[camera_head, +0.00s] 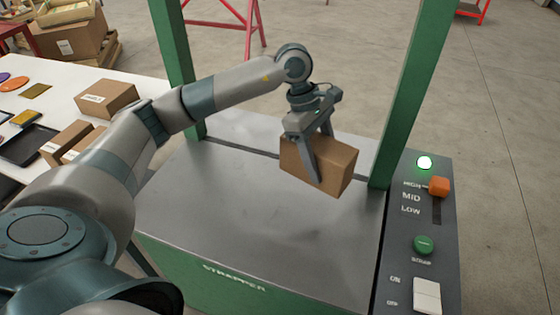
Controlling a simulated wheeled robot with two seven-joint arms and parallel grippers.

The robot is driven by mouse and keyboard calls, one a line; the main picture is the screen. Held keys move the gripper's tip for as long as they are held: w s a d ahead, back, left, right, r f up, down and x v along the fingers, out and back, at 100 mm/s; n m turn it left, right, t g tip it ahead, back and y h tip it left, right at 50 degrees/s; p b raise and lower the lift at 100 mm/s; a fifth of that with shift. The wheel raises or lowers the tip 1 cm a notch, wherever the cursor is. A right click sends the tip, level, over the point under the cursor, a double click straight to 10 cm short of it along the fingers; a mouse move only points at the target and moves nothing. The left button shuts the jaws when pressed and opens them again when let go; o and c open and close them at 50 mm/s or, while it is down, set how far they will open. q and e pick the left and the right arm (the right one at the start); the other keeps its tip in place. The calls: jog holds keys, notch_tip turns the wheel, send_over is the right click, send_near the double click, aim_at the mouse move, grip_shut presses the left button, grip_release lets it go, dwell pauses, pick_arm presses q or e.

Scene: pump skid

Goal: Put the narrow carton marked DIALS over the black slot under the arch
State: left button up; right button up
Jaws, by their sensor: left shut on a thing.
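My left gripper (318,160) is shut on a narrow brown carton (340,170), one finger across its near face. No marking is readable on the faces I see. The green arch (411,95) stands on the grey strapper top (250,215), its upper part out of frame. The black slot (238,147) crosses the top between the arch posts. I cannot tell whether the carton touches the top. My right gripper is not in view.
A control panel (417,262) at right has a lit green lamp (425,162), an orange lever knob (439,187) by HIGH, a green button (424,244) and a white switch (427,295). A white table (115,73) at left holds several cartons and trays. The strapper top's front is clear.

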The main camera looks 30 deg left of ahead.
pick_arm(q)
jog(key=w+a+f+n+t+y+b, duration=0.1)
jog(key=w+a+n+t+y+b, duration=0.3)
jog(key=n, duration=1.7)
jog(key=shift+w+a+f+t+y+b, duration=0.35)
jog(key=shift+w+a+y, duration=0.55)
jog(key=shift+w+a, duration=1.45)
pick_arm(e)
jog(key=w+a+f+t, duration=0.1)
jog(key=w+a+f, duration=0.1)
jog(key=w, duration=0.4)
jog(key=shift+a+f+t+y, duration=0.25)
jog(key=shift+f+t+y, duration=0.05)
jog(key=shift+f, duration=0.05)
pick_arm(q)
jog(key=shift+s+a+r, duration=0.1)
jog(key=shift+s+a, duration=0.25)
jog(key=shift+a, duration=0.05)
jog(key=w+a+f+p, duration=0.3)
jog(key=w+a+f, duration=0.2)
jog(key=a, duration=0.5)
notch_tip(320, 180, down, 2)
jog(key=shift+a+p, duration=0.25)
jog(key=shift+p, duration=0.1)
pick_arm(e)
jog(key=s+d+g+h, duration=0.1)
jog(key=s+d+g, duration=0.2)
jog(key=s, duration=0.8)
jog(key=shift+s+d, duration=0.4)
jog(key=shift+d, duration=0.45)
